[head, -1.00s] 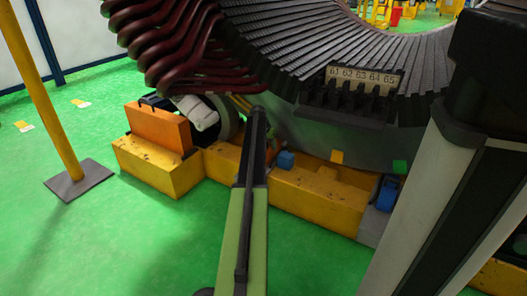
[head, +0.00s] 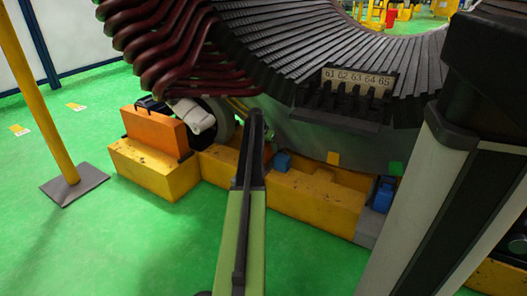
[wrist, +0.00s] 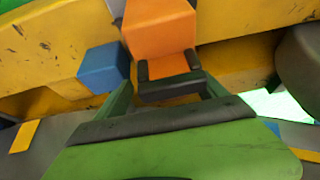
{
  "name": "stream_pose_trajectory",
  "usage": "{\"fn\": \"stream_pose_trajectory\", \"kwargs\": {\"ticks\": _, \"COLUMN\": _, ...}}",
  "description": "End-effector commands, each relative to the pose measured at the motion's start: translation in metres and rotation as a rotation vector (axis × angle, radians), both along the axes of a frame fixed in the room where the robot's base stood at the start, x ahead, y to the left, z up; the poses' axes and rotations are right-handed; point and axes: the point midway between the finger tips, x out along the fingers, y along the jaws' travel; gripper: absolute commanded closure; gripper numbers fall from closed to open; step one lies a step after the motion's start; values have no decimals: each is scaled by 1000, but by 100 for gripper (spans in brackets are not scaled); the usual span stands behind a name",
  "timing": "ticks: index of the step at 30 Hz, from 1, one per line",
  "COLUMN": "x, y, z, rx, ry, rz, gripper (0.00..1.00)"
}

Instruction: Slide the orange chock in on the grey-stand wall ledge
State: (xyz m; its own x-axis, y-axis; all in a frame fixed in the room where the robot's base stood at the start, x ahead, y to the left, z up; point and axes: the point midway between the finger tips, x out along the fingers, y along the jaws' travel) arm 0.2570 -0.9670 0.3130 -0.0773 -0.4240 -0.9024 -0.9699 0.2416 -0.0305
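The orange chock (wrist: 160,28) shows at the top of the wrist view, with a black handle (wrist: 170,88) towards me. My gripper (wrist: 168,88) has its two green fingers at either end of this handle, and they appear closed on it. The chock is beside a blue block (wrist: 102,68) and against yellow stand surfaces; whether it rests on a ledge cannot be told. In the head view my arm hides nearly all of the chock and the gripper. The grey stand wall (head: 310,143) curves under the stator there.
Another orange block (head: 150,132) with a black handle sits on the yellow base (head: 160,170) at the left. The blue block (head: 281,162) is just right of my arm. Dark red coils (head: 165,45) overhang the left. Green floor is open in front.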

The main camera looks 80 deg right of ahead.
Motion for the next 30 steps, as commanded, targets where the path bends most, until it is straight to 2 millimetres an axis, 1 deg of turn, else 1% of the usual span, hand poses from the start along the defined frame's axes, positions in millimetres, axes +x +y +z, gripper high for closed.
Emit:
{"fn": "stream_pose_trajectory", "kwargs": {"ticks": 5, "x": 2, "y": 9, "z": 25, "rx": 0, "ry": 0, "rz": 1, "gripper": 20}}
{"fn": "stream_pose_trajectory", "kwargs": {"ticks": 8, "x": 4, "y": 18, "z": 46, "rx": 0, "ry": 0, "rz": 1, "gripper": 20}}
{"fn": "stream_pose_trajectory", "kwargs": {"ticks": 18, "x": 12, "y": 54, "z": 124, "rx": -1, "ry": 0, "rz": 0, "gripper": 20}}
{"fn": "stream_pose_trajectory", "kwargs": {"ticks": 21, "x": 14, "y": 64, "z": 144, "rx": -1, "ry": 2, "rz": 0, "gripper": 20}}
{"fn": "stream_pose_trajectory", "kwargs": {"ticks": 25, "x": 16, "y": 71, "z": 156, "rx": -1, "ry": 2, "rz": 0, "gripper": 20}}
{"fn": "stream_pose_trajectory", "kwargs": {"ticks": 30, "x": 17, "y": 73, "z": 156, "rx": -1, "ry": 1, "rz": 0, "gripper": 20}}
